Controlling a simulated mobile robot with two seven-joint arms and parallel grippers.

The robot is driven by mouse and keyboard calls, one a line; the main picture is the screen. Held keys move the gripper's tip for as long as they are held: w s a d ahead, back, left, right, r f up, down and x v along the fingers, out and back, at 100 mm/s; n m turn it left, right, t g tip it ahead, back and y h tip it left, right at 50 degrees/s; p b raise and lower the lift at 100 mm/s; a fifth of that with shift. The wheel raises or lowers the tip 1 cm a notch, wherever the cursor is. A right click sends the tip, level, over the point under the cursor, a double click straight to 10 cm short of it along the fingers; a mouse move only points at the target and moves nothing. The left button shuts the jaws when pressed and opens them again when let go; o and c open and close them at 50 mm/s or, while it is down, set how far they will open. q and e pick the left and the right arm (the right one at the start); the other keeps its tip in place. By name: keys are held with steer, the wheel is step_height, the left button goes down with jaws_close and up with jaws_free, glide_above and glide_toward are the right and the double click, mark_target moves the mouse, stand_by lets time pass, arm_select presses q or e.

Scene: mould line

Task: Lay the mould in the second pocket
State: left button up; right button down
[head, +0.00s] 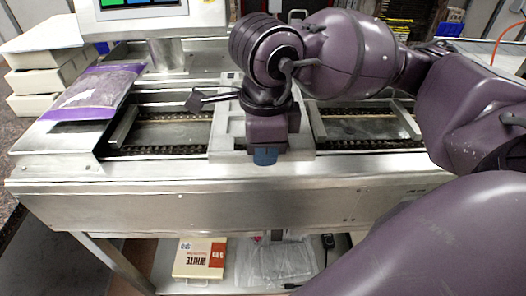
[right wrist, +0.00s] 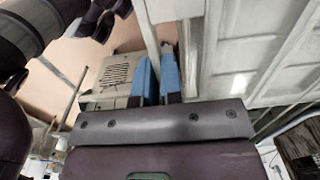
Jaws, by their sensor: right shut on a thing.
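The mould (head: 229,127) is a pale grey plate with shallow recesses. It lies across the middle of the conveyor, between two dark open stretches. My right gripper (head: 265,155) is at its front edge, blue fingertip low, and is shut on it. My wrist and the gripper body hide much of the mould's middle and right. In the right wrist view the two blue fingers (right wrist: 157,82) stand close together with a narrow pale strip between them. I cannot tell whether the mould is seated or held slightly above the rails.
The conveyor's left bay (head: 165,132) and right bay (head: 365,127) show chains and bare metal. A purple-edged bag (head: 95,88) lies on the left end cover. A screen unit (head: 150,20) stands behind.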

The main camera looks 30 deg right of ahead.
steer(key=b, duration=0.1)
glide_above(274, 169)
steer(key=shift+f, duration=0.55)
stand_by(0.4)
steer(key=shift+f, duration=0.15)
steer(key=shift+f+b, duration=0.85)
steer(key=shift+f, duration=0.1)
steer(key=shift+f+b, duration=0.75)
steer(key=shift+f, duration=0.3)
steer(key=shift+f+b, duration=1.1)
steer(key=shift+f, duration=0.6)
steer(key=c, duration=1.2)
jaws_free()
